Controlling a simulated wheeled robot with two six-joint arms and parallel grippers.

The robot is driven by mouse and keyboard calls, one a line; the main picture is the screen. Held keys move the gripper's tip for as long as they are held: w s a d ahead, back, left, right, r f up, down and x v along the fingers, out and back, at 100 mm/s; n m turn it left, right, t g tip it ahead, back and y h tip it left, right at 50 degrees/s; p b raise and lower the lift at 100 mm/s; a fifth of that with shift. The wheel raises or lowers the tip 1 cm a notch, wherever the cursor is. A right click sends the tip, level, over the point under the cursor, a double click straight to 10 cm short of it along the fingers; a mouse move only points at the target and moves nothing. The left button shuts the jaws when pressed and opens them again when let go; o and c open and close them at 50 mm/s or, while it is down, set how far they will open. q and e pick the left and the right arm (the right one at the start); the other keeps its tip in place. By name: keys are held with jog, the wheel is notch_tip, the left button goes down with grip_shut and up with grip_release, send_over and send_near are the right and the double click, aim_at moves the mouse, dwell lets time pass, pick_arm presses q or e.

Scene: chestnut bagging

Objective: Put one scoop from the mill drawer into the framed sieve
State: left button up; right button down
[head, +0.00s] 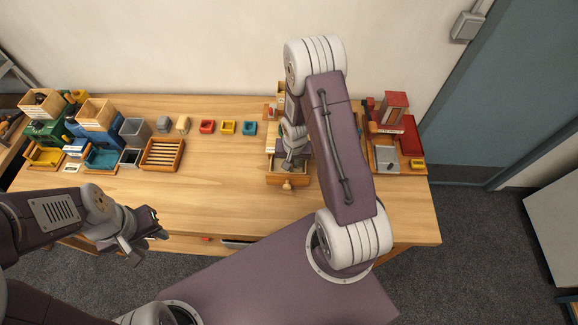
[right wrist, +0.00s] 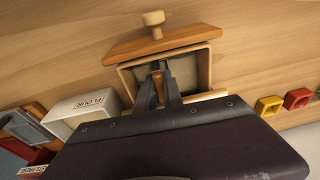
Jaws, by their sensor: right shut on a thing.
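The mill drawer (head: 273,178) is pulled out at the foot of the mill, its round wooden knob (head: 287,186) facing the front edge. The right wrist view shows the open drawer (right wrist: 205,62) from above, with a pale inside. My right gripper (right wrist: 158,82) reaches down into it, shut on a narrow brown wooden piece (right wrist: 156,92), seemingly the scoop's handle. The scoop's bowl is hidden. The orange wooden frame with slats (head: 180,153), seemingly the framed sieve, lies left of the middle of the table. My left gripper (head: 150,228) is open and empty before the table's front edge.
Small red (head: 207,127), yellow (head: 228,128) and teal (head: 249,128) trays line the back. Wooden boxes and bins (head: 97,112) crowd the left. A red machine (head: 393,110) and grey plate (head: 385,158) stand right. A FLOUR box (right wrist: 80,112) is near the drawer. The table's middle is clear.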

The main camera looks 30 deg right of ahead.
jog(key=shift+w+a+f+h+b, duration=0.25)
jog(key=shift+h+b, duration=0.15)
jog(key=shift+b, duration=5.15)
notch_tip(320, 180, up, 9)
jog(key=p, duration=0.7)
jog(key=shift+w+a+g, duration=0.15)
jog(key=shift+a+g, duration=0.2)
jog(key=shift+g, duration=0.05)
jog(key=shift+r, duration=0.1)
